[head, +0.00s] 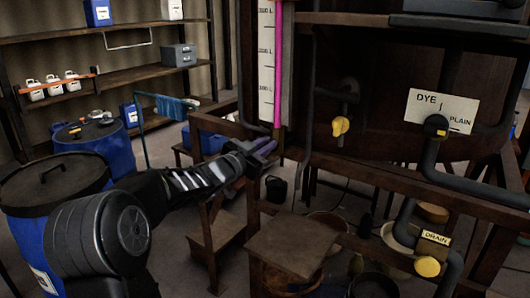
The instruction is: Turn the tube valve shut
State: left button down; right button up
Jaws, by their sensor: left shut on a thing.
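A tall sight tube with pink liquid (278,65) stands beside a white scale (266,60) on the front of the dark vat frame. My left arm reaches in from the lower left, and its gripper (264,149) is at the foot of this tube. The gripper is shut on what appears to be the tube valve there. The fingers hide the valve handle, so I cannot tell its angle. My right gripper is not in view.
Wooden steps (213,232) and buckets stand below. Blue drums and shelves (135,75) are at the left.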

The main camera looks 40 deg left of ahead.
pick_arm(q)
jog(key=shift+d+f+m+b, duration=0.2)
jog(key=shift+f+m+b, duration=0.15)
jog(key=shift+m+b, duration=1.75)
jog(key=shift+d+f+m+b, duration=0.3)
jog(key=shift+m+b, duration=1.15)
jog(key=shift+m, duration=1.2)
jog(key=shift+d+f+m+b, duration=0.15)
jog(key=shift+f+m+b, duration=0.2)
jog(key=shift+m+b, duration=1.75)
jog(key=shift+m+p, duration=0.3)
jog(key=shift+m, duration=0.05)
jog(key=c, duration=1.4)
grip_release()
jog(key=shift+c, duration=0.2)
